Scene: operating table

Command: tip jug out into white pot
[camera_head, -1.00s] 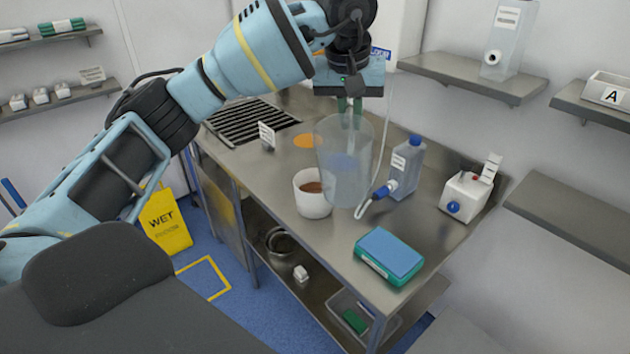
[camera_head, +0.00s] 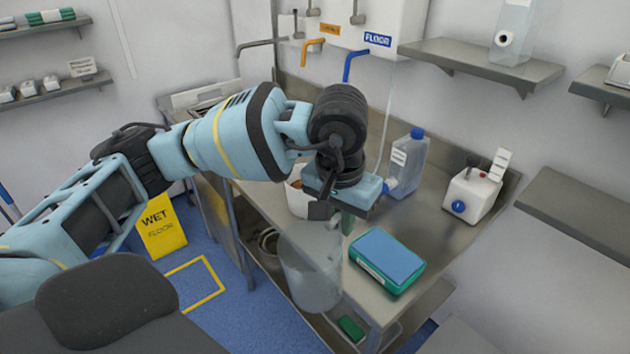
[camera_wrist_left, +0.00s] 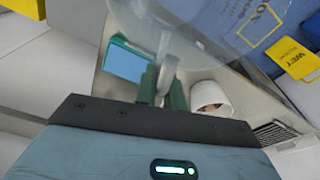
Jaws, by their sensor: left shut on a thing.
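My left gripper (camera_head: 346,220) is shut on the handle of a clear jug (camera_head: 308,268). The jug looks upright and hangs at the front edge of the bench, nearer to me than the white pot. In the left wrist view the jug (camera_wrist_left: 200,32) reaches away from the green fingers (camera_wrist_left: 162,88). Whether it holds liquid I cannot tell. The white pot (camera_head: 296,203) stands on the bench, partly hidden behind my gripper. In the left wrist view the pot (camera_wrist_left: 205,92) is right of the fingers, apart from the jug, with something brown inside. My right gripper is not in view.
On the steel bench (camera_head: 425,235) are a blue-and-green box (camera_head: 387,260), a blue-capped bottle (camera_head: 410,165) and a white device (camera_head: 472,194). Taps stand at the back. A yellow sign (camera_head: 161,226) is on the floor at left.

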